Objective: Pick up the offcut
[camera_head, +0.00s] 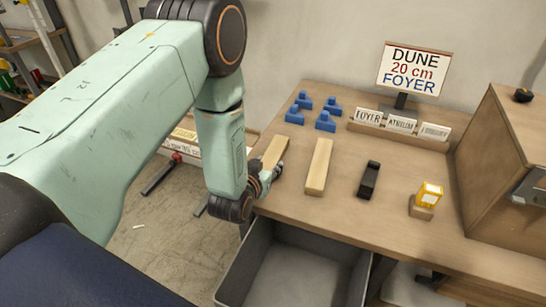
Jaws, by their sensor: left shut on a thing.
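The offcut, a pale wooden strip (274,152), is at the left end of the wooden bench (390,218). My left gripper (269,172) is at its near end, shut on it; the wrist partly hides the fingers and that end. I cannot tell whether the strip is lifted or still touches the bench. A second, similar pale wooden bar (319,167) lies apart to the right. My right gripper is not in view.
Blue blocks (326,122) stand behind. A rack of name plates (402,124) and a "DUNE 20 cm FOYER" sign (414,69) are at the back. A black tool (369,180), a yellow device (428,196) and a wooden cabinet (502,150) are right. A grey open bin (293,268) sits below the front edge.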

